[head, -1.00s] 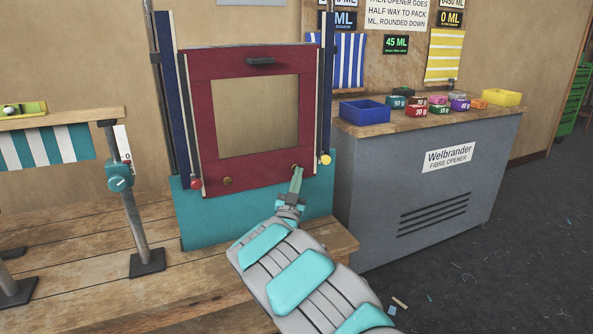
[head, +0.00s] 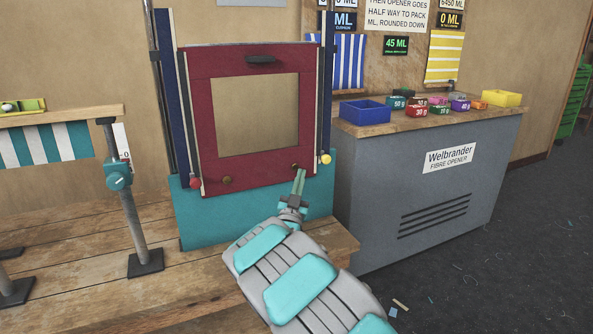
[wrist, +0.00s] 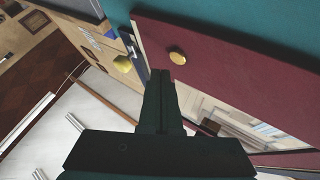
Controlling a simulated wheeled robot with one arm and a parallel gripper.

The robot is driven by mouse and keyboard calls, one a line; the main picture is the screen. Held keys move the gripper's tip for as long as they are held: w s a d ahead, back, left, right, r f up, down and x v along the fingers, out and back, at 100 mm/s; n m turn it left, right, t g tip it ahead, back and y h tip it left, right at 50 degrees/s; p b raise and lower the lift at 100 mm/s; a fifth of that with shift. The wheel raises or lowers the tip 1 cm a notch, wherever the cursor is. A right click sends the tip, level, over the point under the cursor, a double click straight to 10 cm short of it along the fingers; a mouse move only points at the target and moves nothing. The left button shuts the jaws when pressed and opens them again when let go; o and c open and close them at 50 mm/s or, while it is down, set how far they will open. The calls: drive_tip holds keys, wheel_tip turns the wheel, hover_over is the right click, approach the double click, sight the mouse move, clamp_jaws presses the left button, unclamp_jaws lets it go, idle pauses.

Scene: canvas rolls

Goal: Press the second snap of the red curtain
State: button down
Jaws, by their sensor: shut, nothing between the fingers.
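The red curtain (head: 245,177) is a dark red panel with a large window, hanging upright in a frame with blue side posts. Two brass snaps sit on its lower band: the left snap (head: 227,180) and the right snap (head: 295,167). My gripper (head: 300,172) is shut and empty, its fingertips just below and right of the right snap. In the wrist view, a brass snap (wrist: 178,56) on the red band shows just beyond the tips of my gripper (wrist: 160,74). A small gap seems to lie between them.
A yellow knob (head: 325,159) and a red knob (head: 195,183) end the rods beside the curtain. A teal panel (head: 210,225) stands behind its lower edge. A grey cabinet (head: 430,215) with coloured boxes on top stands at right.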

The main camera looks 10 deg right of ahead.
drive_tip(key=s+b, duration=0.1)
drive_tip(key=s, duration=0.1)
drive_tip(key=s+d+b, duration=0.1)
drive_tip(key=s+b, duration=0.1)
drive_tip(key=shift+s+d, duration=0.2)
drive_tip(key=shift+s, duration=0.2)
